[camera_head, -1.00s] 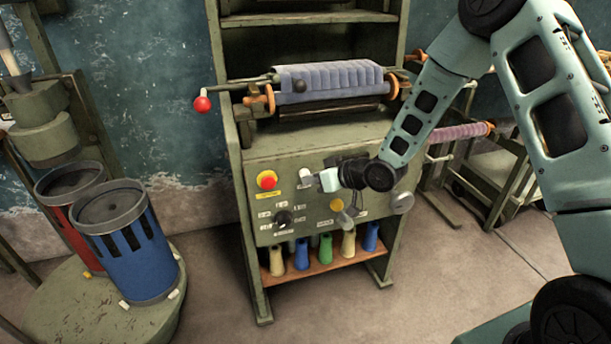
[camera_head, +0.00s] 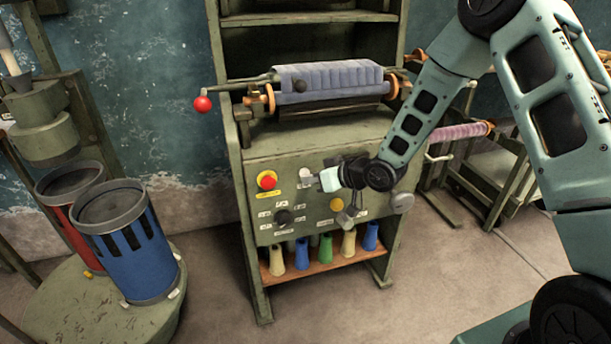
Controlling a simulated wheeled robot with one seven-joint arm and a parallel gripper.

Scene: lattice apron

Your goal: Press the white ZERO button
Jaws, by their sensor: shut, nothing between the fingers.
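The white button (camera_head: 306,174) sits on the upper middle of the machine's green front panel (camera_head: 262,227), right of the red button. My gripper (camera_head: 318,180) is shut and empty, at the panel just right of the white button. Its pale tip overlaps or nearly meets the button's right side in the picture. I cannot tell whether they touch. The label by the button is too small to read, and my gripper hides the panel part behind it.
The panel also holds a red button (camera_head: 267,180), a black knob (camera_head: 283,217), a yellow button (camera_head: 337,204) and a grey knob (camera_head: 401,203). A roller with purple cloth (camera_head: 330,78) lies above. Several spools, such as a green one (camera_head: 326,248), stand on the shelf below.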

